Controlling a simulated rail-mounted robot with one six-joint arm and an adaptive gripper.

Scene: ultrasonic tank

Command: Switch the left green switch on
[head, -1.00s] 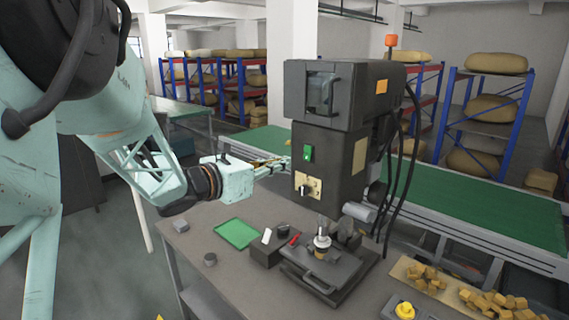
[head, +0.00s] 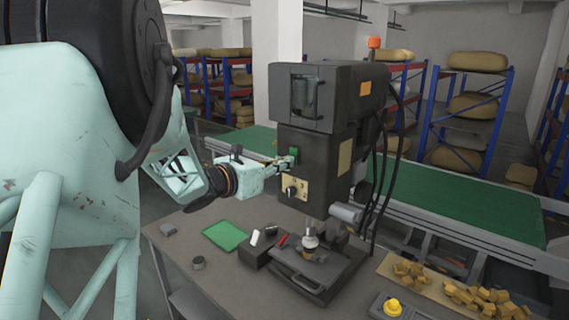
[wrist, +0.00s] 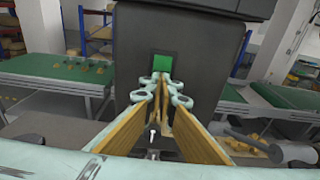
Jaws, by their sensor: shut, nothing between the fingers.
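The green switch (head: 293,152) is on the front of the dark machine (head: 318,145), above a beige panel with a black knob (head: 291,189). It also shows in the wrist view (wrist: 162,62), straight ahead of my fingers. My gripper (head: 289,163) is shut and empty, its fingertips at the lower part of the switch. In the wrist view the fingertips (wrist: 162,79) meet just below the green face and hide its lower edge. I cannot tell whether they touch it. Only one green switch is visible, and its position is unclear.
Below the machine head stand a black vise-like base (head: 307,275) and a small dark box (head: 262,249). A green tray (head: 226,236) lies at left on the grey table. A yellow button box (head: 393,306) and wooden blocks (head: 405,270) are at right. Cables hang on the machine's right side.

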